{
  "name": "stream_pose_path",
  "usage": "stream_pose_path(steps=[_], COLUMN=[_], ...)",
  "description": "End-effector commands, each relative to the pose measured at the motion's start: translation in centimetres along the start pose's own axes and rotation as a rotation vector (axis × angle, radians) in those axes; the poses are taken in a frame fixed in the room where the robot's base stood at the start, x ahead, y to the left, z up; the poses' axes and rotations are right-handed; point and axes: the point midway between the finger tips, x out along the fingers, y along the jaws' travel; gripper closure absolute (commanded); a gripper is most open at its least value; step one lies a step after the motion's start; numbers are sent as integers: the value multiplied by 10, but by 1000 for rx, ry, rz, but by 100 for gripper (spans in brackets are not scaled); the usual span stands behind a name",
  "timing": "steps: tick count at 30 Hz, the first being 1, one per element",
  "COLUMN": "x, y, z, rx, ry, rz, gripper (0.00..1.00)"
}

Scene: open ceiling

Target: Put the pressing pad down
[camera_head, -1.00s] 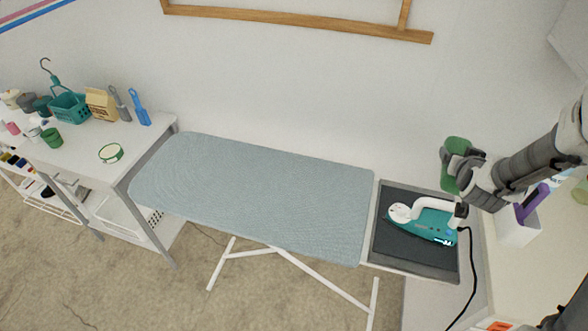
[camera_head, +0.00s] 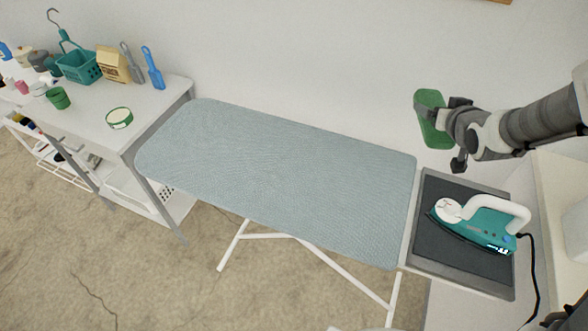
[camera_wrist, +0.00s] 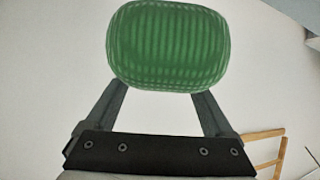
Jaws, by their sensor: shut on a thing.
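The pressing pad (camera_head: 433,119) is green with rounded corners. My gripper (camera_head: 447,116) is shut on it and holds it in the air, above and behind the right end of the ironing board (camera_head: 280,180). In the wrist view the pad (camera_wrist: 168,45) fills the top middle, with the two fingers of my gripper (camera_wrist: 165,92) reaching its lower edge. The ironing board has a pale blue cover, and its top is bare. The pad is clear of the board and the iron.
A teal iron (camera_head: 478,223) with a white handle rests on a dark tray (camera_head: 437,242) at the board's right end; its black cord hangs at the right. A white table (camera_head: 88,130) at left holds a teal basket (camera_head: 80,66), a carton, brushes and several small containers.

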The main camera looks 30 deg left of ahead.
Motion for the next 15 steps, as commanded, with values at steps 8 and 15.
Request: stream_pose_path(steps=[8,15], x=[25,36], y=[-66,-116], z=[33,60], rx=[-99,-176], ry=[4,5], rz=[-179,-317], gripper=[90,90])
